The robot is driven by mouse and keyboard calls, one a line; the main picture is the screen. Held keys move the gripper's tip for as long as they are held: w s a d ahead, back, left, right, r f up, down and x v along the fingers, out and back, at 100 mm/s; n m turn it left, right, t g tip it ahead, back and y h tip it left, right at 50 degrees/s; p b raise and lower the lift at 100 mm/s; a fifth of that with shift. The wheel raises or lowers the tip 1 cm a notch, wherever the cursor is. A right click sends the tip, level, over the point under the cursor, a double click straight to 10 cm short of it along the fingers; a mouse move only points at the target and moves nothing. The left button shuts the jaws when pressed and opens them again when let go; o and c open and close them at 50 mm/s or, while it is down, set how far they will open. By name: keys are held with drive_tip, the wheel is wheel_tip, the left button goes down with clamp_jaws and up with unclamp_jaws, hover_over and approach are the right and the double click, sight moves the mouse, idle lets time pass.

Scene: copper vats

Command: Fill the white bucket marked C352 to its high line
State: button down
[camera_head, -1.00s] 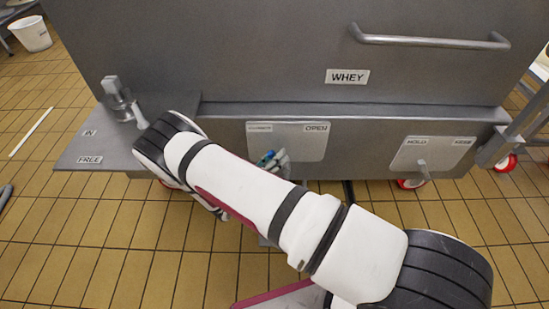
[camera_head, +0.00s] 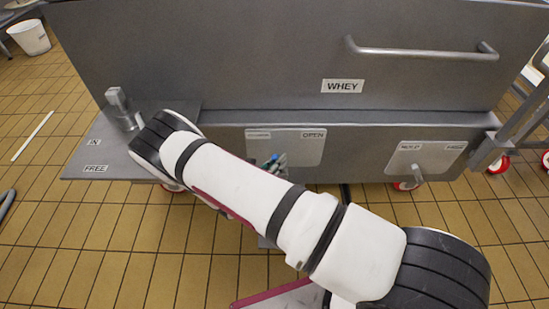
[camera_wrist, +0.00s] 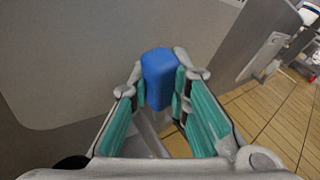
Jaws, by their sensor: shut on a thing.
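The blue-gripped valve lever (camera_wrist: 159,75) sits between the fingertips of my gripper (camera_wrist: 163,82), which is shut on its blue end. The lever's lower part is hidden by my fingers and arm. A white bucket (camera_head: 30,37) stands far off on the floor at the upper left; no marking on it can be read. No liquid is visible.
A shelf marked IN and FREE (camera_head: 85,150) juts from the vat's left, with a metal fitting (camera_head: 120,108) at its back. A HOLD plate (camera_head: 427,160) with another lever is at right. Red wheels (camera_head: 502,163) stand beneath. The tiled floor in front is clear.

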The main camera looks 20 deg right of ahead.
drive_tip(key=shift+d+r+y+p, duration=0.1)
drive_tip(key=shift+d+y+p, duration=0.1)
drive_tip(key=shift+y+p, duration=0.1)
drive_tip(key=c, duration=1.5)
unclamp_jaws()
drive_tip(key=shift+s, duration=0.1)
drive_tip(key=v, duration=1.2)
drive_tip(key=shift+a, duration=0.1)
